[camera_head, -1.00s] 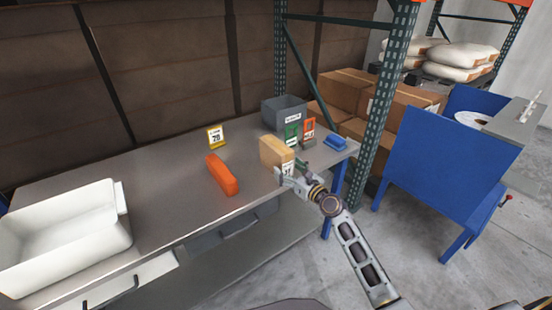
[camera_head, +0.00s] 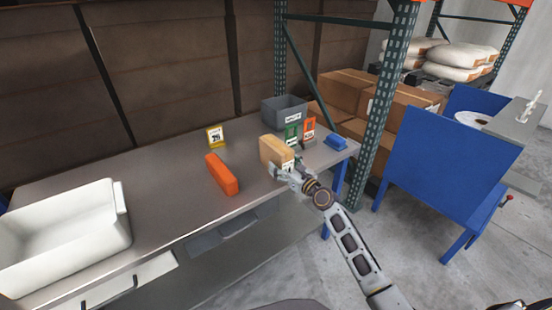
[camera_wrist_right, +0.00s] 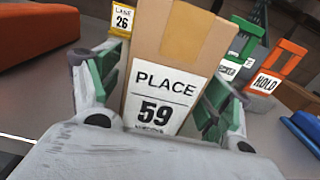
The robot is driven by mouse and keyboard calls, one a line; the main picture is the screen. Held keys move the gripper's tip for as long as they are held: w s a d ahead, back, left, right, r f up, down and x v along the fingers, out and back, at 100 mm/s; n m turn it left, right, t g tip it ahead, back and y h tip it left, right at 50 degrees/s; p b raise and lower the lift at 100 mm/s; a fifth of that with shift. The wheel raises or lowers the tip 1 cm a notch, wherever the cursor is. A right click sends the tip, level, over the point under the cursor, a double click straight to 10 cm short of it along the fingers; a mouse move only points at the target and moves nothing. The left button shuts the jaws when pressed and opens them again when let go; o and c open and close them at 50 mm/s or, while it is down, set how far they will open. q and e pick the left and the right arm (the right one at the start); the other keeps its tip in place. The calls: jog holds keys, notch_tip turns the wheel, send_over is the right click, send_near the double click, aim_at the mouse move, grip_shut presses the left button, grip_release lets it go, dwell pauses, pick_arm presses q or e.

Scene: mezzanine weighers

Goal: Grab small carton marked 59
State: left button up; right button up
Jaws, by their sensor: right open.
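The small carton (camera_head: 275,151) is a tan box standing upright near the right end of the steel table. In the right wrist view the carton (camera_wrist_right: 180,35) carries a white label reading "PLACE 59". My right gripper (camera_head: 284,172) is at the carton's near side. In the wrist view the open right gripper (camera_wrist_right: 157,88) has one green-padded finger on each side of the carton. I cannot tell whether the fingers touch it. My left gripper is not in view.
An orange block (camera_head: 222,174) lies left of the carton, with a yellow lane sign (camera_head: 216,136) behind it. A grey bin (camera_head: 284,110), a green holder (camera_head: 292,136), an orange "HOLD" holder (camera_head: 309,131) and a blue item (camera_head: 336,142) stand behind and right. A white tub (camera_head: 122,228) is at left.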

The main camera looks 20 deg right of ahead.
jog(key=shift+w+a, duration=0.15)
jog(key=shift+w, duration=0.25)
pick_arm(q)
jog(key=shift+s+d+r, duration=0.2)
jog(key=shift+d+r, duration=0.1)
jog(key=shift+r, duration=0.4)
pick_arm(e)
jog(key=shift+x, duration=0.9)
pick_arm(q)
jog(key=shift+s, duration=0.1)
pick_arm(e)
jog(key=shift+c, duration=0.2)
jog(key=c, duration=0.5)
jog(key=shift+r, duration=0.1)
jog(key=c, duration=0.8)
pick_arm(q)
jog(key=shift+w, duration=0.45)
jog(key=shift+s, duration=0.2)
pick_arm(e)
jog(key=shift+r, duration=0.1)
jog(key=shift+r, duration=0.1)
